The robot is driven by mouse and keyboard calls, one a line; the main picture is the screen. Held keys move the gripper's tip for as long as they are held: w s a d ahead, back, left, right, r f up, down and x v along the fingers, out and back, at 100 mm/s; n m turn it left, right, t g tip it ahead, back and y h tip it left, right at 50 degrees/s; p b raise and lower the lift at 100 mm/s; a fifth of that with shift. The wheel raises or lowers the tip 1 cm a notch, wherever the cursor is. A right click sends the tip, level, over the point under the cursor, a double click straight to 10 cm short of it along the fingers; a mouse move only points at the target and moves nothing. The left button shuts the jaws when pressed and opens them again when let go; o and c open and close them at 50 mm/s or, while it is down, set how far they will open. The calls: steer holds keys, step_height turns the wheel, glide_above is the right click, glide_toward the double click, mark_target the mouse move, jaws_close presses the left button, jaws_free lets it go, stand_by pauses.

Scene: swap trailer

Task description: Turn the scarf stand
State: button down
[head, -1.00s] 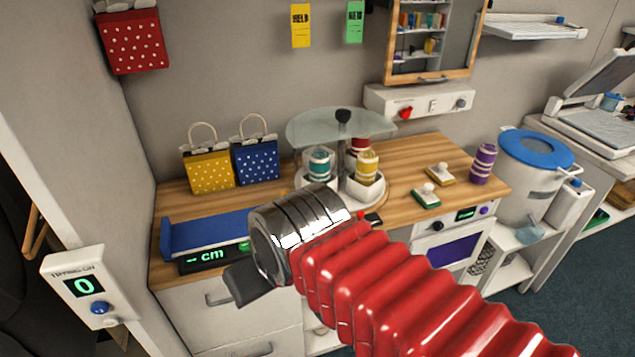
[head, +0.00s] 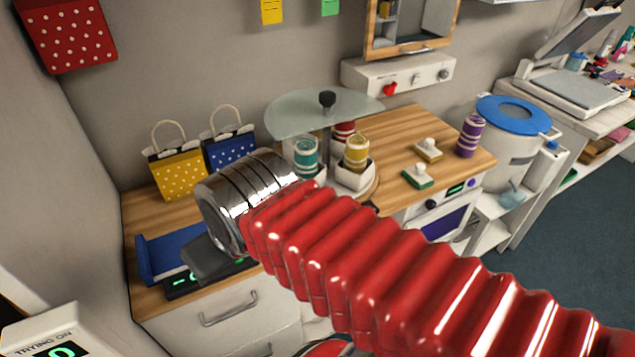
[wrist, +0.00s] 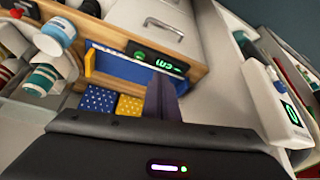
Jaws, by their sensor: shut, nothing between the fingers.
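My arm hides part of the stand's base. In the wrist view my gripper (wrist: 163,105) is shut and empty, with a teal striped roll (wrist: 42,78) at the left.
A yellow bag (head: 178,178) and a blue bag (head: 229,152) stand left of the stand. A blue tray (head: 165,253) lies at the counter's front left. Two stamps and a purple roll (head: 470,136) are to the right.

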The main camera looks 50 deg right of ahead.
steer(key=w+d+m+g, duration=0.1)
steer(key=w+d+m, duration=0.2)
steer(key=d+m, duration=0.5)
steer(key=w+d+m+g, duration=0.1)
steer(key=w+d+m, duration=0.2)
steer(key=d+m, duration=0.55)
steer(key=s+d+f+m, duration=0.1)
steer(key=d+f+m, duration=0.1)
steer(key=d+m, duration=0.7)
steer(key=s+d+f+m, duration=0.1)
steer(key=d+f+m, duration=0.1)
steer(key=d+m, duration=0.6)
steer(key=shift+s+d+f+m+t+y, duration=0.3)
steer(key=shift+d+m+t, duration=0.1)
steer(key=shift+d, duration=0.25)
